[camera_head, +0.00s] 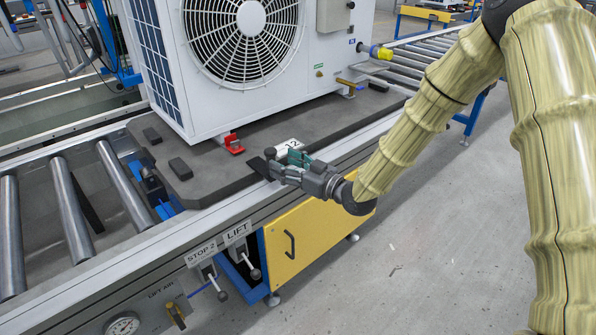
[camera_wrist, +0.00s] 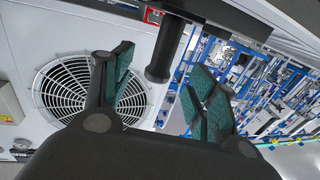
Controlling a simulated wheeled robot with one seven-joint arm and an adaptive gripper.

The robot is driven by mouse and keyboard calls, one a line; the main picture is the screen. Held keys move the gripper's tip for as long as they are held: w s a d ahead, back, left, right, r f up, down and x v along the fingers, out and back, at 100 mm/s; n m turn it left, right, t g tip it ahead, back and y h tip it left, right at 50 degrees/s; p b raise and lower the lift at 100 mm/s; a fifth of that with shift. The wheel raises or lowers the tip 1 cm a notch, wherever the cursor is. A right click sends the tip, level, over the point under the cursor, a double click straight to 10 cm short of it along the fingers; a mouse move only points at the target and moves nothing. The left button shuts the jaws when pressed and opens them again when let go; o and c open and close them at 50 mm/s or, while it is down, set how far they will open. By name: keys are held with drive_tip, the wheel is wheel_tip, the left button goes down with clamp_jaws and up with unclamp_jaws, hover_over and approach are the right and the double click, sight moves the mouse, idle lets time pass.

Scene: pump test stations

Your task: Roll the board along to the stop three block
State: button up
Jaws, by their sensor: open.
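The dark grey board (camera_head: 215,180) lies on the roller conveyor and carries a white fan unit (camera_head: 225,60). My gripper (camera_head: 284,160) is at the board's front edge, beside a white tag marked 12 (camera_head: 288,147). In the wrist view its green-padded fingers (camera_wrist: 165,88) are spread apart. A black post (camera_wrist: 162,60) shows between them, apart from both pads; it appears fixed to the dark board edge (camera_wrist: 235,15). A blue stop device (camera_head: 160,200) sits between the rollers at the board's left end. I cannot identify a block marked stop three.
Bare rollers (camera_head: 70,210) run to the left, and more rollers (camera_head: 400,72) continue at the back right. Levers labelled STOP 2 (camera_head: 214,283) and LIFT (camera_head: 246,262) hang on the front rail. A yellow cabinet (camera_head: 300,240) is below. The floor at right is clear.

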sight(274, 159)
drive_tip(key=shift+b+x, duration=0.4)
drive_tip(key=shift+x, duration=2.5)
clamp_jaws()
